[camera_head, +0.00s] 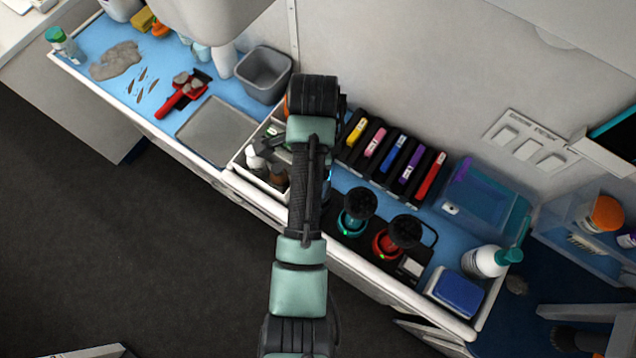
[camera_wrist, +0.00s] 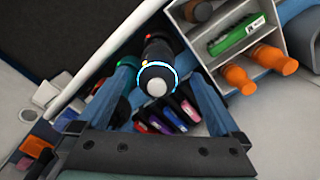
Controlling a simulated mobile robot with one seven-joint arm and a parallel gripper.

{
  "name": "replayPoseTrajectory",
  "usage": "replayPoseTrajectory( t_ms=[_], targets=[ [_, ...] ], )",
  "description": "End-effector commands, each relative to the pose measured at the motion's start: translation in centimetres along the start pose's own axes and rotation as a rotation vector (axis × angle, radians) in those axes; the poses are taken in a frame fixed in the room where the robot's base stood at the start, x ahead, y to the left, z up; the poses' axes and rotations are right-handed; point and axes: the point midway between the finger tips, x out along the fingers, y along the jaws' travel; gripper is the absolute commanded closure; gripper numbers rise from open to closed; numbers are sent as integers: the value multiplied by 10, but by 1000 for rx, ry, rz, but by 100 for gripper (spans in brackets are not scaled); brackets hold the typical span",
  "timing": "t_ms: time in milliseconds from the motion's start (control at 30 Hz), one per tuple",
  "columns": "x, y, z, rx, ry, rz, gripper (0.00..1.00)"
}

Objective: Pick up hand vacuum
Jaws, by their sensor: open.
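The likely hand vacuum (camera_wrist: 157,78) is a dark upright cylinder with a glowing blue ring and a pale round cap, seen end-on in the wrist view. My gripper (camera_wrist: 160,69) is open. Its two fingers reach down on either side of the vacuum in the picture, with gaps visible, and I see no contact. In the head view my arm covers most of this spot; only a small blue glow shows at the arm's right edge. There the gripper's fingertips are hidden or unclear.
A teal-ringed device (camera_head: 355,211) and a red-ringed device (camera_head: 392,242) stand close to the right. Several coloured cartridges (camera_head: 392,155) line the wall side. A white divided caddy (camera_head: 243,167) with bottles is close on the left. A grey bin (camera_head: 264,75) stands beyond it.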

Motion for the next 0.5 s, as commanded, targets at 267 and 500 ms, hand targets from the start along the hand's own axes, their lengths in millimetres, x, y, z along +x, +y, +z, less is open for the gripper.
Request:
replayPoseTrajectory(
  t_ms=[267, 500],
  targets=[
    [30, 4, -5, -1, -1, 5, 0],
    [53, 3, -4, -1, 0, 0, 0]
  ],
)
